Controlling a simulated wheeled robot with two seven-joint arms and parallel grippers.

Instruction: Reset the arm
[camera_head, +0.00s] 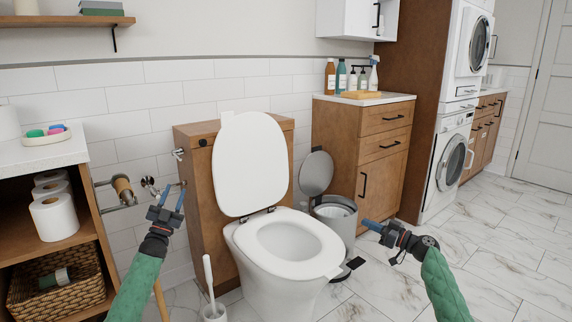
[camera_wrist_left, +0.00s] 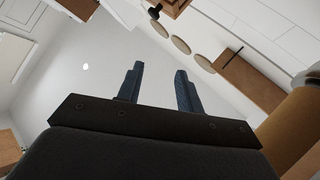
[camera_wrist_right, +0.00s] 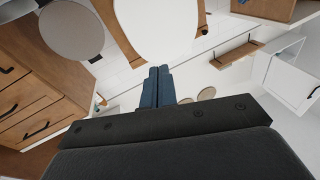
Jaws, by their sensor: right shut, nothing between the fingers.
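My left gripper (camera_head: 169,202) is raised in front of the wall, left of the toilet and close to the toilet paper holder. Its two blue fingers stand apart with nothing between them, as the left wrist view (camera_wrist_left: 160,88) also shows. My right gripper (camera_head: 373,226) is in front of the bin and the wooden cabinet, right of the toilet. Its fingers are together and empty in the right wrist view (camera_wrist_right: 158,87). Both green-sleeved arms come up from the bottom of the head view.
The toilet (camera_head: 290,248) stands between my arms with its lid (camera_head: 250,165) up. An open bin (camera_head: 336,215) and wooden cabinet (camera_head: 350,150) are to its right. A shelf unit (camera_head: 88,215) is at left, beside the paper holder (camera_head: 124,190). Marble floor (camera_head: 500,240) is clear at right.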

